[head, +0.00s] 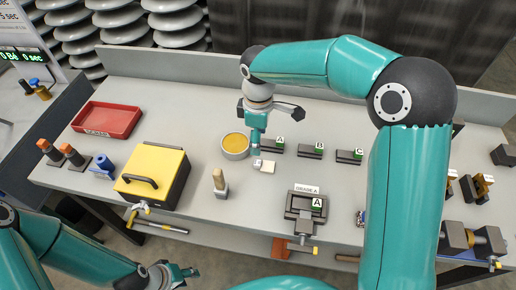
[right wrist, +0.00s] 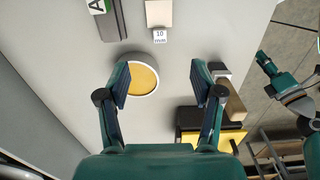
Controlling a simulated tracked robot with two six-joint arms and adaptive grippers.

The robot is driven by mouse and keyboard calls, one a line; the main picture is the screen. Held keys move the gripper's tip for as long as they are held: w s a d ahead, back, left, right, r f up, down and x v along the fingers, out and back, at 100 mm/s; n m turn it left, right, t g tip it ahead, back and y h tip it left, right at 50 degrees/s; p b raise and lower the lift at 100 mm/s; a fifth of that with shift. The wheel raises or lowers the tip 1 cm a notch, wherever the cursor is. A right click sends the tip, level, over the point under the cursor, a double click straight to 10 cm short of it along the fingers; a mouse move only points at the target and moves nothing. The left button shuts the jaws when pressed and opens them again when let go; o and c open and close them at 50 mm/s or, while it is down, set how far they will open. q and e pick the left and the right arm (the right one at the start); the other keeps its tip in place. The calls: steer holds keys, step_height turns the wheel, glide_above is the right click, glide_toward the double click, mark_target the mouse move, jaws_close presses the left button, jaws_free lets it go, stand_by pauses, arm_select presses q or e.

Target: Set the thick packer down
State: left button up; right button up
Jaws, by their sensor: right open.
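A pale, flat block with a small white tag, which looks like the packer (head: 267,167), lies on the grey bench in front of the round dish.
The round dish (head: 235,153) with yellow contents is beside the right gripper. Dark holders marked A (head: 270,148), B (head: 311,151) and C (head: 350,156) stand behind. A GRADE A fixture (head: 306,208), wooden-handled tool (head: 219,182), yellow case (head: 152,172) and red tray (head: 106,120) occupy the bench.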

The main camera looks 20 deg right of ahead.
steer(key=o, duration=0.5)
steer(key=shift+r, duration=0.6)
steer(key=shift+o, duration=0.2)
steer(key=m, duration=0.5)
steer(key=shift+s+d+r, duration=0.15)
steer(key=shift+s+r, duration=0.05)
steer(key=shift+s, duration=0.1)
step_height(320, 180, up, 4)
steer(key=d+m+b, duration=0.1)
steer(key=m+b, duration=0.2)
steer(key=m, duration=1)
glide_above(264, 165)
steer(key=f, duration=1.1)
steer(key=shift+s+a+f, duration=0.1)
steer(key=shift+s+f, duration=0.05)
steer(key=shift+s, duration=0.05)
steer(key=shift+w+f+p, duration=0.15)
steer(key=shift+f+p, duration=0.25)
steer(key=shift+f, duration=2.25)
